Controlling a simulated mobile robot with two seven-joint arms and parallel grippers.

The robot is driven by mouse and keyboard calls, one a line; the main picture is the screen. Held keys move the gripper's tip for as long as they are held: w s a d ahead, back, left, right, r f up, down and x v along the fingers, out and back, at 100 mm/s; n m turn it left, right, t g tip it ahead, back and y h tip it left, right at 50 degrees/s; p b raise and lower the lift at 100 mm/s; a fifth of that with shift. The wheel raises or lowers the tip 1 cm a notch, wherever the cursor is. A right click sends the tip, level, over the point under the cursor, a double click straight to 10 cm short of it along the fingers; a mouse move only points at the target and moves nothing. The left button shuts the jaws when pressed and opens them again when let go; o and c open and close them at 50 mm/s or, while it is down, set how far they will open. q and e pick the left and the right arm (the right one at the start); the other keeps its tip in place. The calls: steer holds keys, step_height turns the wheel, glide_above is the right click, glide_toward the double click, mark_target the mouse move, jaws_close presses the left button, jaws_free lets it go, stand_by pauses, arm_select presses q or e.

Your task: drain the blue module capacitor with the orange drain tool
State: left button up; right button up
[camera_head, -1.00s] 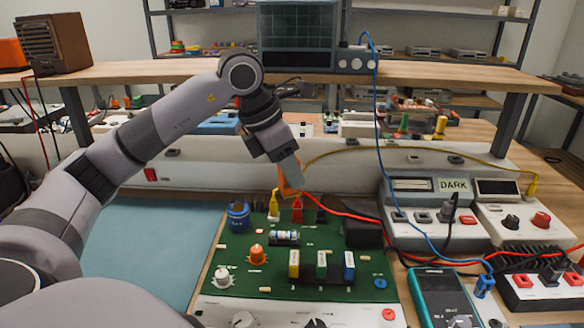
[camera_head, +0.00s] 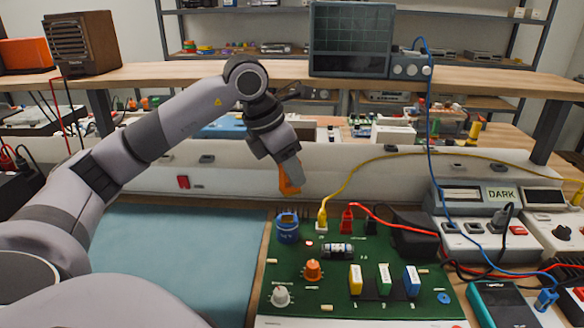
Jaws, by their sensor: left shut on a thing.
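My left gripper (camera_head: 286,163) is shut on the orange drain tool (camera_head: 290,181), which points down, above the back left corner of the green circuit board (camera_head: 330,300). Below it stands a blue cylindrical capacitor (camera_head: 288,230); a small gap shows between tool and capacitor in the picture. A small upright blue module (camera_head: 411,281) stands on the board at the right, beside a green one (camera_head: 384,279) and a yellow one (camera_head: 355,279). The tool's tip is small and partly unclear. My right gripper is not in view.
A yellow plug (camera_head: 322,219) and a red plug (camera_head: 347,219) stand right of the capacitor, with cables running off. An orange knob (camera_head: 312,270) stands in front. Meters with a DARK label (camera_head: 502,194) are at right. The teal mat (camera_head: 180,265) at left is clear.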

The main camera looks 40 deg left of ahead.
mark_target(287, 192)
arm_select(q)
steer(key=shift+s+a+f, duration=0.1)
steer(key=shift+a, duration=0.3)
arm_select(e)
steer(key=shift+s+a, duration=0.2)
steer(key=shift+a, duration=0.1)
arm_select(q)
step_height(287, 192, down, 2)
steer(key=shift+f+b, duration=0.1)
steer(key=shift+b, duration=0.95)
step_height(287, 192, down, 3)
steer(key=b, duration=0.3)
steer(key=shift+f, duration=0.1)
steer(key=shift+f+b, duration=0.35)
steer(key=shift+f, duration=0.25)
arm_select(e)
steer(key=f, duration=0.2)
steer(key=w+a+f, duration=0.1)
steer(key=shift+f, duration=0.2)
arm_select(q)
steer(key=shift+f, duration=0.1)
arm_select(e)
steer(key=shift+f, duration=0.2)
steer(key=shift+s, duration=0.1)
arm_select(q)
steer(key=shift+f, duration=0.15)
